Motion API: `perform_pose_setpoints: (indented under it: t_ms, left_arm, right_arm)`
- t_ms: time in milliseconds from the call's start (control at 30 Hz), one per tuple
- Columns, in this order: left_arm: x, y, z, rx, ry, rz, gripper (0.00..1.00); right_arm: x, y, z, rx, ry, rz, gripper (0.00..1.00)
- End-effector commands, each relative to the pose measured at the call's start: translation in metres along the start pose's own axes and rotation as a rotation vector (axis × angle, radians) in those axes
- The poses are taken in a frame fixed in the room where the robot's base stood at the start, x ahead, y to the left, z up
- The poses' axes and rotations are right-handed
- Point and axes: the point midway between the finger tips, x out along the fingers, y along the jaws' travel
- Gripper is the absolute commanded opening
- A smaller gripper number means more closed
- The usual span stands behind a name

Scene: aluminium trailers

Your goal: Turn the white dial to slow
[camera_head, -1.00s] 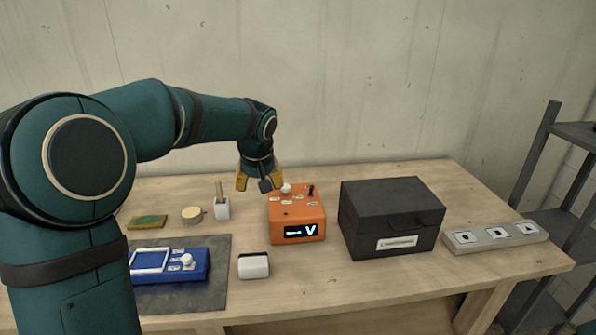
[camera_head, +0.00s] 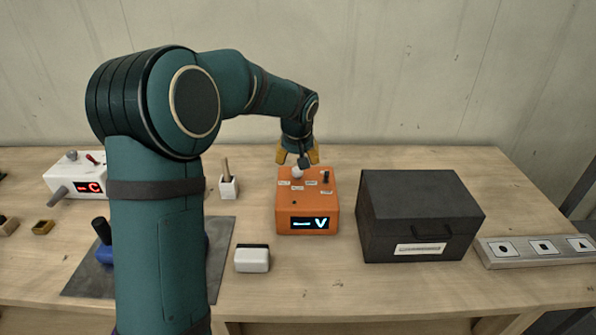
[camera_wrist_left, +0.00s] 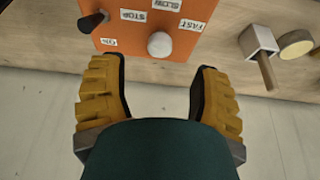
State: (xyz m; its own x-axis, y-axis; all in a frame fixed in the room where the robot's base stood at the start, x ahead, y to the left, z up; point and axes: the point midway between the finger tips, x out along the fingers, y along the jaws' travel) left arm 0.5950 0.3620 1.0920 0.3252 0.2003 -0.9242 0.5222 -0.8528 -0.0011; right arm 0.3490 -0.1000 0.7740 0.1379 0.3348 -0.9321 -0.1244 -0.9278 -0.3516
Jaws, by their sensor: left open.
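The white dial (camera_head: 298,173) is a round knob on top of the orange box (camera_head: 287,213), near its back edge. In the left wrist view the dial (camera_wrist_left: 159,45) has STOP, SLOW and FAST labels around its far side. My left gripper (camera_head: 297,157) has yellow fingers and is just behind the dial in the head view. In the left wrist view the gripper (camera_wrist_left: 162,66) is open and empty, with the dial just beyond the gap between the fingertips. Any pointer mark on the dial is too small to tell. My right gripper is not in view.
A black switch (camera_head: 326,176) stands on the same box, right of the dial. A dark lidded box (camera_head: 418,216) stands to the right. A white holder (camera_head: 229,187) with a wooden-handled tool is to the left. A small white block (camera_head: 252,259) lies in front.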

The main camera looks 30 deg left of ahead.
Motion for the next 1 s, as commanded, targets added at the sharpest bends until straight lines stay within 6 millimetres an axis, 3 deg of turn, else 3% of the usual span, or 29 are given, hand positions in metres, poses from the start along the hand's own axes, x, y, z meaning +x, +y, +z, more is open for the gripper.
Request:
perform_pose_setpoints:
  t_ms: [100,300,767,800,967,1000]
  left_arm:
    - [0.025,-0.001,0.001,-0.001,-0.002,-0.002,0.63]
    - [0.051,0.000,0.000,-0.002,-0.001,-0.001,0.63]
    - [0.062,0.000,0.000,-0.001,0.000,0.000,0.63]
    - [0.062,0.000,0.000,-0.001,0.000,0.001,0.58]
    - [0.062,0.000,0.000,-0.001,0.000,0.001,0.02]
    - [0.062,0.000,0.000,-0.001,0.000,0.001,0.00]
  right_arm:
    - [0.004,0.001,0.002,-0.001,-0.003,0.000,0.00]
    - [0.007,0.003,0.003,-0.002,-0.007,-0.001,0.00]
    - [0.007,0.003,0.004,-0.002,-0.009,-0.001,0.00]
    - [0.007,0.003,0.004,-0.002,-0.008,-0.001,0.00]
    - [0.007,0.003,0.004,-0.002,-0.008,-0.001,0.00]
    - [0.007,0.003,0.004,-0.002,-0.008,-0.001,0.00]
